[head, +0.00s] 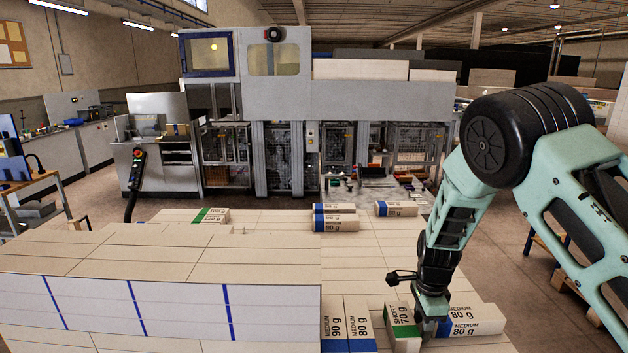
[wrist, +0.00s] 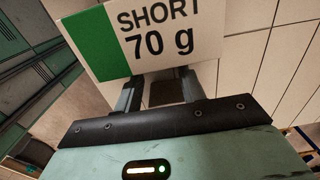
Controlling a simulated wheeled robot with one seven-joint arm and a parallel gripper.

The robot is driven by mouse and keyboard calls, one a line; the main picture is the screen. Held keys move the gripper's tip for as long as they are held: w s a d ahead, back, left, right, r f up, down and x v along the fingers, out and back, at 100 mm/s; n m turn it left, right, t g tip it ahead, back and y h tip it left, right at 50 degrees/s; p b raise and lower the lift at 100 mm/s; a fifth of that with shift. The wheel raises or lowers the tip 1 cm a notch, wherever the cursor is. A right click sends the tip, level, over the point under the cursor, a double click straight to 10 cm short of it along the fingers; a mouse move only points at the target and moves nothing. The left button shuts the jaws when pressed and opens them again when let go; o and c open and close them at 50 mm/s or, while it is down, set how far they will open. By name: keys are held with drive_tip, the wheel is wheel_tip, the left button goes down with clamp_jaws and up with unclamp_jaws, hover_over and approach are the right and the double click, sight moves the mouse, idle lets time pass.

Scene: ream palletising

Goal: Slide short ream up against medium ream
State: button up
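The short ream (head: 402,328), white with a green label end reading SHORT 70 g, lies at the near side of the pallet load. It fills the top of the wrist view (wrist: 165,38). A medium ream (head: 359,324) with a blue label lies to its left, with a narrow gap between. Another medium ream (head: 476,320), marked 80 g, lies to its right, turned crosswise. My gripper (head: 428,322) is down at the short ream's right side. In the wrist view its two fingers (wrist: 160,88) stand apart; their tips are hidden at the ream, so contact is unclear.
One more medium ream (head: 333,323) lies further left. A taller stack (head: 150,255) with blue stripes stands at the left. Several loose reams, including a green-labelled one (head: 211,216), lie at the back. The layer (head: 365,265) between is bare.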

sight(402, 319)
drive_tip(key=shift+a+p, duration=0.55)
drive_tip(key=shift+a, duration=1.7)
drive_tip(key=shift+a, duration=0.35)
drive_tip(key=shift+a, duration=0.15)
drive_tip(key=shift+r+p, duration=0.1)
drive_tip(key=shift+p, duration=0.2)
